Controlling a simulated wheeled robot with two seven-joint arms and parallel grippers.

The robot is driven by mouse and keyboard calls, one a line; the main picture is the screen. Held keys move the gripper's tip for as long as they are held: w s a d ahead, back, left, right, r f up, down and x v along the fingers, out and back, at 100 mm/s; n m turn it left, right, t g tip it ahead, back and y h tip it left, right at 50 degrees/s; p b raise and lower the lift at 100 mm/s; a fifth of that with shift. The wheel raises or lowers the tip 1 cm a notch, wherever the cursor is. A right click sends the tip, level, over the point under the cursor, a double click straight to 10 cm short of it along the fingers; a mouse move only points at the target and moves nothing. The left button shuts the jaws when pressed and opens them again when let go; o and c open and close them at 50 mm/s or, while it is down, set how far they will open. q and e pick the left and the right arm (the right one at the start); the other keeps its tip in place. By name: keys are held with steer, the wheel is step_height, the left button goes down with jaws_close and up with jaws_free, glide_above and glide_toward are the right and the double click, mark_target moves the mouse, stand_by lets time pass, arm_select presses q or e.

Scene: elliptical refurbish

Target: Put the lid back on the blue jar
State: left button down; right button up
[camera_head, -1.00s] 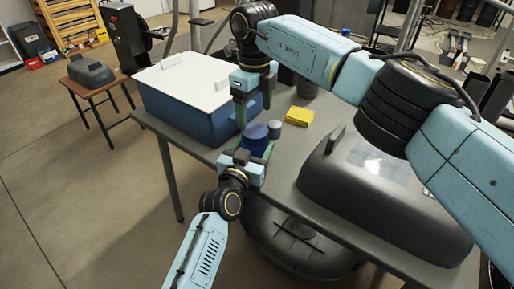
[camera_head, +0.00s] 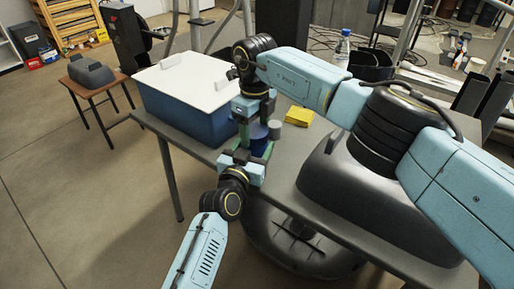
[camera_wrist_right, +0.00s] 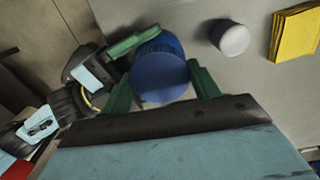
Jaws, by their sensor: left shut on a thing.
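The blue jar (camera_head: 258,131) stands upright over the near table edge, with my left gripper (camera_head: 257,158) shut on its body. In the right wrist view its ribbed side (camera_wrist_right: 158,46) shows beside a green finger of that gripper. A smooth blue disc, seemingly the lid (camera_wrist_right: 160,82), covers the jar's end; I cannot tell whether it is seated. My right gripper (camera_head: 257,125) is above the jar, pointing down. Its spread green fingers (camera_wrist_right: 163,90) flank the lid closely, and contact is unclear. My right gripper hides part of the jar in the head view.
A small grey cylinder (camera_head: 275,129) stands close to the right of the jar, with a yellow pad (camera_head: 299,116) beyond. A blue box with a white top (camera_head: 185,105) is behind to the left. A dark visor-like case (camera_head: 345,195) fills the table's right.

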steer(key=c, duration=0.3)
steer(key=shift+c, duration=0.2)
steer(key=o, duration=1.2)
steer(key=shift+r, duration=0.15)
step_height(320, 180, up, 12)
steer(key=shift+f, duration=0.1)
arm_select(q)
steer(key=shift+c, duration=1.2)
jaws_free()
